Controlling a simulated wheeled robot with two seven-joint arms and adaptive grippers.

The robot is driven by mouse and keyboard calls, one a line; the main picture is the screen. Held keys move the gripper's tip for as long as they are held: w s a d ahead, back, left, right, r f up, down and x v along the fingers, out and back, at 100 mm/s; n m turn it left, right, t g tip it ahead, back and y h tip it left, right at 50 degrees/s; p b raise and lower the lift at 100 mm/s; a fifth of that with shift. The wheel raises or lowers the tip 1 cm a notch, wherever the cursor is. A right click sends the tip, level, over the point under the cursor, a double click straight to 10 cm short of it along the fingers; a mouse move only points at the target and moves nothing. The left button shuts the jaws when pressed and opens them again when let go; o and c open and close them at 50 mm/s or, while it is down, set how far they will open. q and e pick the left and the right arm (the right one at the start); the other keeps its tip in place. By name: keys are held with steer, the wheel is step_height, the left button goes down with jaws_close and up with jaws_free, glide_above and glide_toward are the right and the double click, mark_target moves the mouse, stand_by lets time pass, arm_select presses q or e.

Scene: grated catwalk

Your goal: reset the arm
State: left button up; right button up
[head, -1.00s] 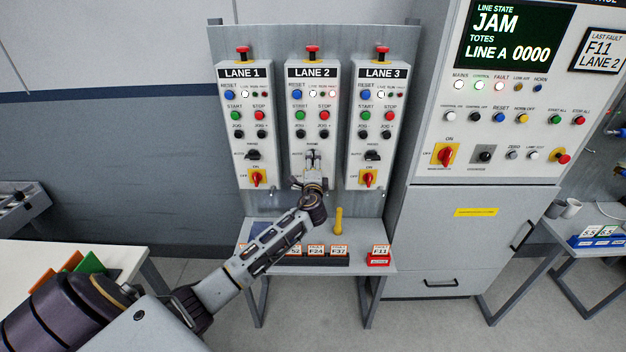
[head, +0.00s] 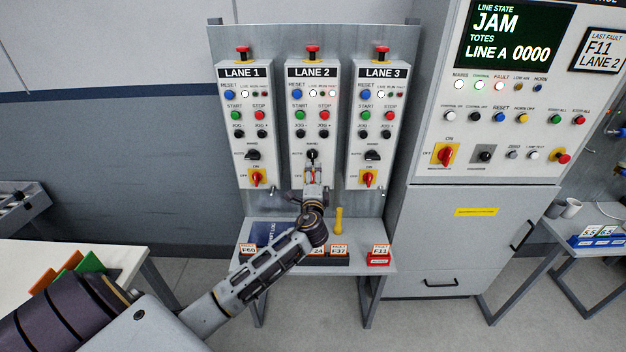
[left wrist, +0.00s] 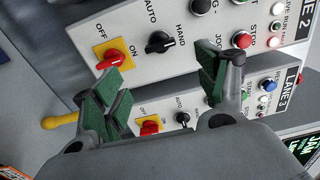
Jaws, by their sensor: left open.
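My left gripper (head: 313,174) is in front of the lower part of the LANE 2 box (head: 311,110). It is open and empty; its green-padded fingers (left wrist: 165,85) stand apart in the left wrist view. LANE 2's black AUTO/HAND knob (head: 312,155) shows just above the fingertips, and also in the left wrist view (left wrist: 160,42). LANE 2's red ON/OFF switch (left wrist: 113,57) on its yellow plate is close to one finger there; in the head view the gripper partly covers it. I cannot tell whether anything touches. My right gripper is out of view.
The LANE 1 box (head: 243,110) and LANE 3 box (head: 377,110) flank LANE 2 closely. Below, a shelf (head: 373,272) holds a yellow-handled item (head: 338,220), a dark blue book (head: 268,231) and fault tags. A large cabinet (head: 470,230) stands right, its screen (head: 515,35) reading JAM.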

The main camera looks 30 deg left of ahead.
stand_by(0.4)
arm_select(q)
steer(key=s+d+f+n+g+h, duration=0.35)
steer(key=s+d+f, duration=0.35)
steer(key=s, duration=0.4)
steer(key=s+d+f+n+g+h, duration=0.3)
steer(key=s+d+f+n+g, duration=0.15)
steer(key=s+f, duration=0.65)
steer(key=s+d+n+g+h, duration=0.2)
steer(key=s+d+g+h, duration=0.3)
steer(key=s, duration=0.6)
step_height(320, 180, down, 33)
steer(key=s+d+y+b, duration=0.1)
steer(key=s+y, duration=0.1)
steer(key=s+a+f+b, duration=0.1)
steer(key=s+a+f, duration=0.1)
steer(key=s+f, duration=0.9)
steer(key=s+a+f+g, duration=0.1)
steer(key=s+a+f, duration=0.1)
steer(key=s+f, duration=0.9)
steer(key=shift+s+m+b, duration=0.3)
steer(key=shift+s+b, duration=0.05)
steer(key=shift+s, duration=0.15)
